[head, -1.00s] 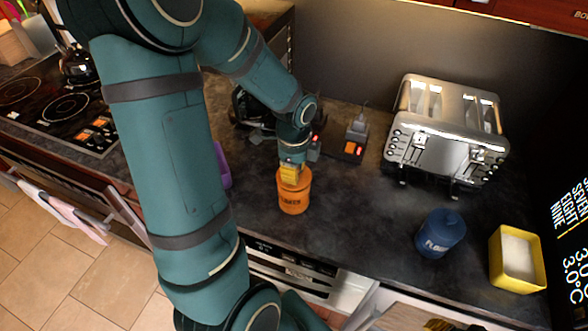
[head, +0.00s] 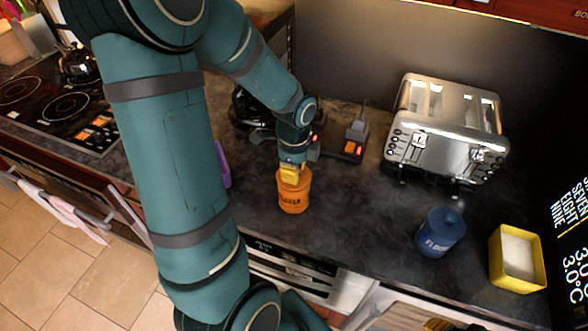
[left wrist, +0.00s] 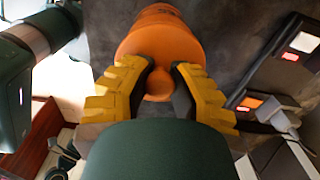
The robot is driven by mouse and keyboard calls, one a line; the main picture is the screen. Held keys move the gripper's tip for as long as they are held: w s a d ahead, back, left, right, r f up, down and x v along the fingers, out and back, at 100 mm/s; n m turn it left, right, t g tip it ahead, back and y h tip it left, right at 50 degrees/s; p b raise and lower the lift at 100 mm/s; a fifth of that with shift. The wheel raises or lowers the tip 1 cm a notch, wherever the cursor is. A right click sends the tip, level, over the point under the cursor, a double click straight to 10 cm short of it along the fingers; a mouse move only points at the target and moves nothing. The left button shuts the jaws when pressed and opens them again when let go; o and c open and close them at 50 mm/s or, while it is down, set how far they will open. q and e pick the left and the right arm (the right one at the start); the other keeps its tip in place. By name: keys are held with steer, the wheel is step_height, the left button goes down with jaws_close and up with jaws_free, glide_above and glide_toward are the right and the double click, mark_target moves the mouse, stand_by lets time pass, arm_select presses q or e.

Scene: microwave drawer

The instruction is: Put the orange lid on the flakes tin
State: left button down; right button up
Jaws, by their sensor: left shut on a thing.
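The orange flakes tin (head: 293,200) stands upright on the dark counter, with blurred dark lettering on its front. The orange lid (left wrist: 160,48) is at the tin's top; I cannot tell whether it is fully seated. My left gripper (head: 291,170) is above the tin, pointing down. In the left wrist view its yellow fingers (left wrist: 160,82) are shut on the lid's round knob. The fingers hide part of the lid in the head view. My right gripper is not in view.
A blue flour tin (head: 440,232) and a yellow box (head: 516,262) stand at the right. A steel toaster (head: 446,130) is behind them. A purple object (head: 222,165) is left of the flakes tin. The counter between the orange and blue tins is clear.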

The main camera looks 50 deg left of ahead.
arm_select(q)
steer(key=shift+f, duration=0.45)
stand_by(1.0)
steer(key=shift+c, duration=1.3)
jaws_free()
steer(key=shift+r, duration=0.1)
steer(key=shift+r+p, duration=2.75)
steer(key=shift+r, duration=0.75)
